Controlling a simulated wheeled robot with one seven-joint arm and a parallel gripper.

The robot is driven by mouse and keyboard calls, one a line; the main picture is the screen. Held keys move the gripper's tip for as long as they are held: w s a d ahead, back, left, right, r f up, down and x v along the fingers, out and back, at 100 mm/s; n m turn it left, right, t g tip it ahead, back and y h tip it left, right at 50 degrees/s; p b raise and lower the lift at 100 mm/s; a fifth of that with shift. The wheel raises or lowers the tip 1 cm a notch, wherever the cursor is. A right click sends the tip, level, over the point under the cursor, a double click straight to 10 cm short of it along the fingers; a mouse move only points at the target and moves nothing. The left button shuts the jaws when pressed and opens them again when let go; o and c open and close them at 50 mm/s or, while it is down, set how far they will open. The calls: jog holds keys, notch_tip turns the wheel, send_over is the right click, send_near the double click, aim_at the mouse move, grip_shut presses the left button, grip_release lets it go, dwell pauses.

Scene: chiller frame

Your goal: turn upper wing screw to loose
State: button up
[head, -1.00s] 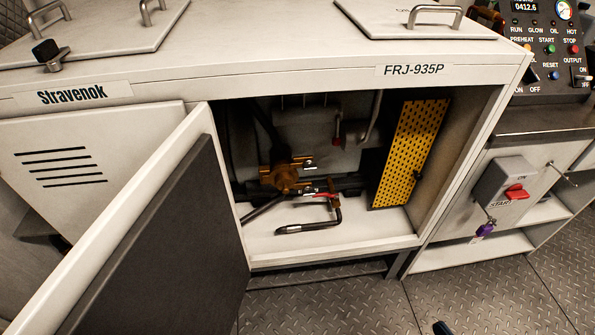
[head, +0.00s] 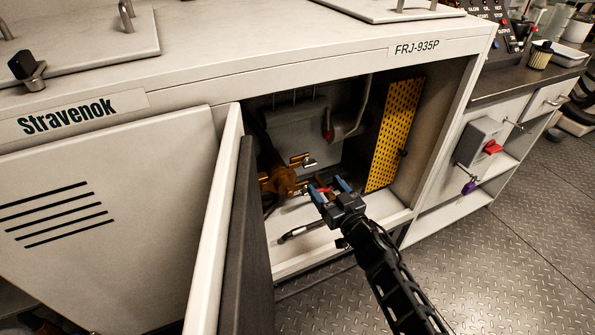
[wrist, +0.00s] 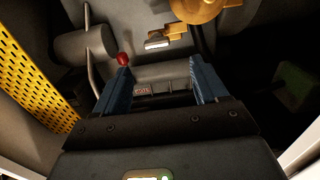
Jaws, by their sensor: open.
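The upper wing screw (head: 302,160) is a small brass piece with a pale metal end, on the right of a brass valve body (head: 279,182) inside the open cabinet. In the wrist view the upper wing screw (wrist: 166,37) shows at the top, beyond the fingertips, beside the round brass body (wrist: 196,8). My gripper (head: 329,188) has two blue fingers, apart and empty, at the cabinet opening, below and right of the screw. In the wrist view my gripper (wrist: 160,68) has clear space between its fingers. A red lever low on the valve is partly hidden behind the fingers.
The open door (head: 229,230) stands close on the left. A yellow perforated panel (head: 396,135) stands at the right inside the cabinet. A red-tipped part (head: 328,133) is on the rear pipe. A bent pipe (head: 292,235) lies low in front.

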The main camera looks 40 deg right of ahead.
aim_at(311, 165)
jog(key=b+x, duration=0.2)
jog(key=x, duration=0.7)
jog(key=shift+w+d+b, duration=0.1)
jog(key=shift+d+b, duration=0.1)
jog(key=shift+b, duration=0.2)
jog(key=c, duration=1.1)
